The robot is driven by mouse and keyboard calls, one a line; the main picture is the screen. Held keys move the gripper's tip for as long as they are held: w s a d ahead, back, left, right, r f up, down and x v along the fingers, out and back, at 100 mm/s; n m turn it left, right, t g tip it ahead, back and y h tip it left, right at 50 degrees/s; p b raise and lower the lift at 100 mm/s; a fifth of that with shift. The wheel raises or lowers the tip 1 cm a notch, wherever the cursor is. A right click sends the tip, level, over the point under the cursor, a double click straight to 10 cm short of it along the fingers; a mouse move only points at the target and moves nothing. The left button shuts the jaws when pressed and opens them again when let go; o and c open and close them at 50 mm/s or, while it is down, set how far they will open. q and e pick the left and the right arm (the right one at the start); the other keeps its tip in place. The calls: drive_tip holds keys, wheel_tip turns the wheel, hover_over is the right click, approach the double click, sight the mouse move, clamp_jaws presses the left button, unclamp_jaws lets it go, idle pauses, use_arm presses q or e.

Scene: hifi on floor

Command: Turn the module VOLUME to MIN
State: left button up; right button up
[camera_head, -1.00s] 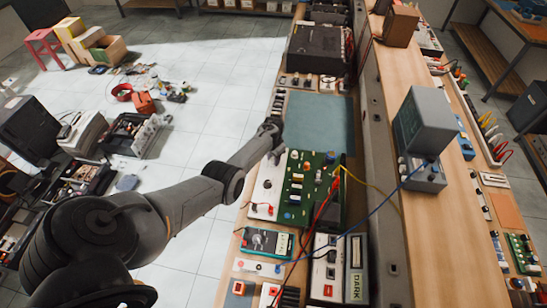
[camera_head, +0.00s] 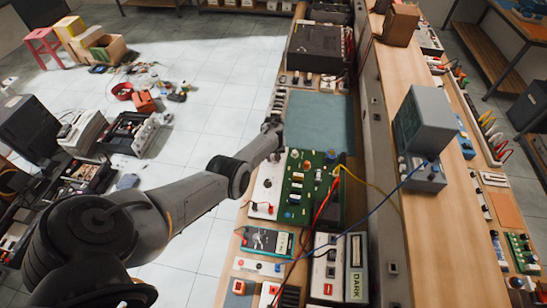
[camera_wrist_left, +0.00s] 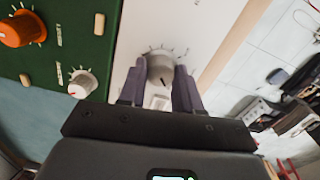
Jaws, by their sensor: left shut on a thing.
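In the left wrist view a light grey round knob (camera_wrist_left: 160,64) with a dark pointer line stands on a white panel (camera_wrist_left: 203,22), with scale marks around it. The line points to the lower right of that picture. My left gripper (camera_wrist_left: 160,73) has a finger on each side of the knob and is shut on it. I cannot read a VOLUME label. In the head view my left gripper (camera_head: 276,152) is at the far end of the white panel (camera_head: 268,181); the arm hides the knob. My right gripper is not in view.
A green board (camera_head: 299,190) adjoins the white panel, with an orange knob (camera_wrist_left: 22,29) and a small white knob (camera_wrist_left: 82,84). Red, yellow and blue wires cross the bench on the right. A blue-green mat (camera_head: 318,121) lies clear beyond the board. Tiled floor lies left.

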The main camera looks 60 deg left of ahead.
sight(273, 158)
use_arm(q)
drive_tip(key=shift+n, duration=0.3)
drive_tip(key=o, duration=1)
drive_tip(key=shift+o, duration=0.2)
drive_tip(key=shift+r, duration=0.2)
wheel_tip(273, 158, up, 10)
drive_tip(key=p, duration=0.4)
drive_tip(key=shift+r, duration=0.2)
drive_tip(key=shift+s, duration=0.1)
